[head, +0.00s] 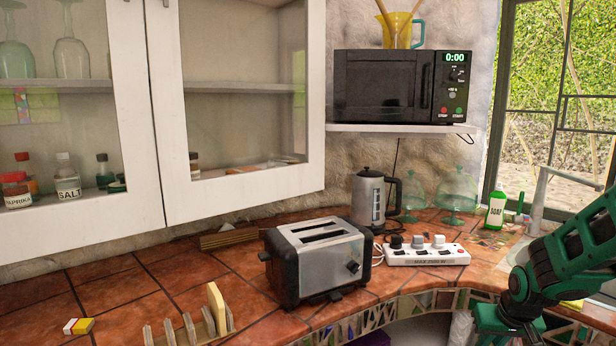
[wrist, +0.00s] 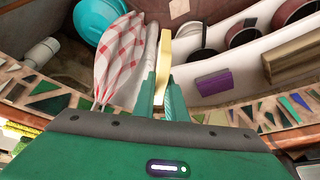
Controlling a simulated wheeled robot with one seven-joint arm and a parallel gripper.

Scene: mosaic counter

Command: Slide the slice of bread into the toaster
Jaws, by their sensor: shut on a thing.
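The toaster (head: 318,255), silver and black with two slots on top, stands on the tiled counter, its slots empty as far as I can see. My gripper (wrist: 163,98) is shut on a thin, pale yellow slab, the slice of bread (wrist: 164,55), seen edge-on between the green fingers and pointing away from the palm. In the head view, my green arm is at the lower right and its fingertips are out of frame, so the held slice is hidden there. Another bread-like slice (head: 216,308) stands upright in a rack (head: 182,333) in front of the toaster.
A white power strip (head: 427,253) and a kettle (head: 370,198) stand right of and behind the toaster. Upper cabinets (head: 240,100) hang above the left counter. In the wrist view, a checked cloth (wrist: 121,55) and open drawers with a purple box (wrist: 213,82) lie below.

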